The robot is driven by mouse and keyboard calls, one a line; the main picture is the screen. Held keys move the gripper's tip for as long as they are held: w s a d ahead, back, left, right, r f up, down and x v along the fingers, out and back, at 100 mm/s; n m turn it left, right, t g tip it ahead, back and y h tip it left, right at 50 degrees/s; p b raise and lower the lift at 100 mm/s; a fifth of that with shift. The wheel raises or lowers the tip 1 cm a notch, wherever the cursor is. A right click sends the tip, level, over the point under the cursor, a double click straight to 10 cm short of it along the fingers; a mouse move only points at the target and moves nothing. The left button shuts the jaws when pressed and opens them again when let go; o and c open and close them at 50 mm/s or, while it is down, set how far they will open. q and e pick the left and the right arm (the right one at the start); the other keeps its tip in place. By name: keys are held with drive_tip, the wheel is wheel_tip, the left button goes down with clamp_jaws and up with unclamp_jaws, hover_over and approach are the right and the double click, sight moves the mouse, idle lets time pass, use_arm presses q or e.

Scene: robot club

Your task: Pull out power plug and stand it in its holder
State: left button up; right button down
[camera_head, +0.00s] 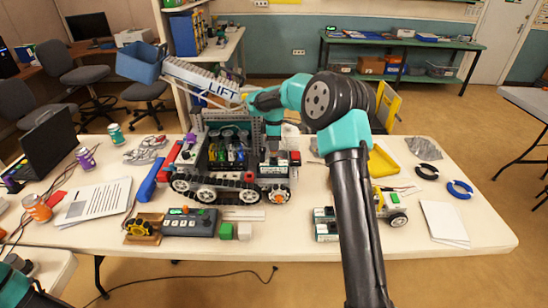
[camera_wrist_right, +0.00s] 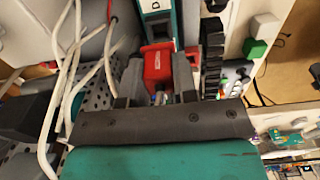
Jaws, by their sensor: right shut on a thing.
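In the head view my right arm reaches in over the wheeled robot (camera_head: 232,150), and I cannot clearly make out the fingertips or plug there. I cannot pick out the plug's holder with certainty. My left gripper is not in view.
White cables (camera_wrist_right: 70,75) run beside the gripper. A grey control box (camera_head: 190,222), a green cube (camera_head: 226,231) and a white cube (camera_head: 244,231) lie in front of the robot. A laptop (camera_head: 50,143) stands at the left and white paper (camera_head: 443,222) lies at the right.

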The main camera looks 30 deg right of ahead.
drive_tip(key=shift+r, duration=0.95)
drive_tip(key=a+f, duration=0.2)
drive_tip(key=a, duration=0.1)
drive_tip(key=a+f, duration=0.2)
drive_tip(key=a, duration=0.2)
drive_tip(key=w+a+f, duration=0.1)
drive_tip(key=a+f, duration=0.1)
drive_tip(key=a, duration=0.1)
drive_tip(key=shift+a+f, duration=0.35)
drive_tip(key=shift+f, duration=0.15)
drive_tip(key=shift+f, duration=0.95)
drive_tip(key=shift+f, duration=1.05)
idle(1.6)
drive_tip(key=c, duration=0.8)
unclamp_jaws()
